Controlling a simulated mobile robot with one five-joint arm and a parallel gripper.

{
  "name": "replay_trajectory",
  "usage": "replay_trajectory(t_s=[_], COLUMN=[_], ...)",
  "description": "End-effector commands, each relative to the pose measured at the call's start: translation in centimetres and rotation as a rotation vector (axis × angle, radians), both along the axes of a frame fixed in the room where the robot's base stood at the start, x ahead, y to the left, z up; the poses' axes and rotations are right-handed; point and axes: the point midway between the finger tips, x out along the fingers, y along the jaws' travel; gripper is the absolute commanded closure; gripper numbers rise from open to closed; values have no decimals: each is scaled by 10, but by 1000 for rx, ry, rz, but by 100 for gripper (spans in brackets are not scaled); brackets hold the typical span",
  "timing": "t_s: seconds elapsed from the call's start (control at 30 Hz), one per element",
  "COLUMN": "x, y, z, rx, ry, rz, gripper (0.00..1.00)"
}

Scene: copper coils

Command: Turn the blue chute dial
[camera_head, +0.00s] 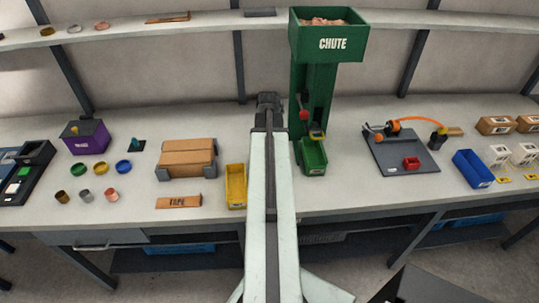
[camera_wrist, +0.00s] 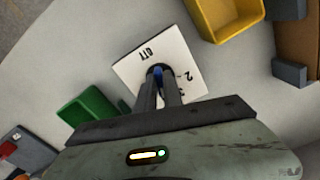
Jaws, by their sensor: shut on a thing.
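The blue dial (camera_wrist: 157,70) shows in the wrist view as a small blue piece between my fingertips. It sits over a square white plate (camera_wrist: 130,68) with dark markings, part of which reads QTY. My gripper (camera_wrist: 160,78) is shut on the dial, and its fingers hide most of it. In the head view my arm covers the dial and plate. The green chute (camera_head: 318,92), labelled CHUTE, stands just right of my arm's end, with a small red knob (camera_head: 303,115) on its side.
A yellow bin (camera_head: 236,186) stands left of my arm and a green bin (camera_head: 313,157) right of it, below the chute. Boxes (camera_head: 188,158) lie farther left. A dark board (camera_head: 400,150) with an orange device is at right. Bench between is bare.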

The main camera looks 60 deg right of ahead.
Motion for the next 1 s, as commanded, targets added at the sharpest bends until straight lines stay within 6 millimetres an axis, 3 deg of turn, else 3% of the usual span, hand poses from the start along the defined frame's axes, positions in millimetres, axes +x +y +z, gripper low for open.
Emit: replay_trajectory(t_s=[0.6,0.63,0.7,1.0], x=[2,2,1,1], y=[4,4,3,2], z=[-1,-1,0,0], rx=[9,9,8,3], ry=[-1,-1,-2,-1], rz=[-34,-34,-34,-34], gripper=[100,84,67,67])
